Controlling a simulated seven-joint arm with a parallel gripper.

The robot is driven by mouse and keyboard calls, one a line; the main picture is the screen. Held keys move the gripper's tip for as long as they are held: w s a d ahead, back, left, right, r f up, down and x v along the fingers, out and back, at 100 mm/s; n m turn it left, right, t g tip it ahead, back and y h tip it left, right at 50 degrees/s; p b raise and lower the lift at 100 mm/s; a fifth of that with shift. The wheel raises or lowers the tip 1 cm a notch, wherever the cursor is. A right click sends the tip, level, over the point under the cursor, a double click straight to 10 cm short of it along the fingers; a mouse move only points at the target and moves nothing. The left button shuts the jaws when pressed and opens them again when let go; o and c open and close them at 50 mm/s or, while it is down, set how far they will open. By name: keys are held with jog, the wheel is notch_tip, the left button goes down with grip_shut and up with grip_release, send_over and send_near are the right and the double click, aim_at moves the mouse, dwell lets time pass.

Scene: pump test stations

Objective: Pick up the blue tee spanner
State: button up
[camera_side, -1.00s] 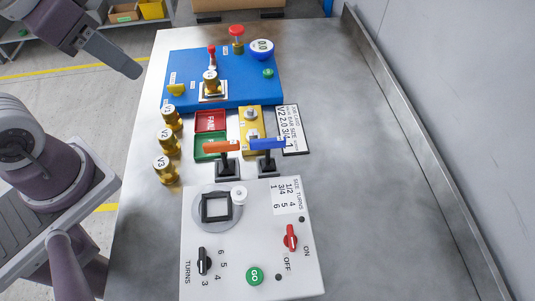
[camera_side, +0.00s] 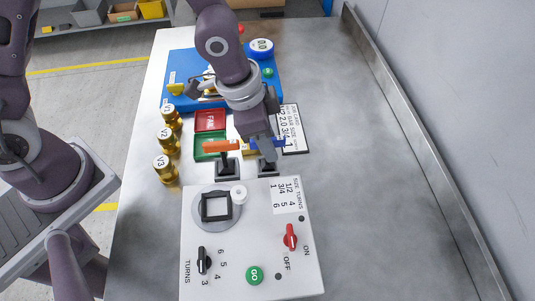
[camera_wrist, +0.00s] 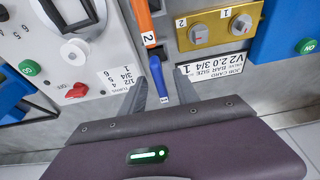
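The blue tee spanner (camera_side: 281,145) stands in a dark holder (camera_side: 267,168) on the bench. My gripper (camera_side: 262,157) is over it in the side view and hides the middle of its handle. In the wrist view the blue handle (camera_wrist: 157,78) lies between the two fingers of my gripper (camera_wrist: 161,80), with a gap on each side. The gripper is open. An orange tee spanner (camera_side: 220,146) stands in its own holder just left of the blue one. It also shows in the wrist view (camera_wrist: 143,20).
The white control panel (camera_side: 232,278) lies in front of the holders. A job card (camera_side: 293,140) is close right of the gripper. The blue board (camera_side: 180,92), red tray (camera_side: 210,120) and brass valves (camera_side: 165,168) are behind and left. The bench's right side is clear.

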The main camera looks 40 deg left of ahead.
grip_shut()
dwell(1.4)
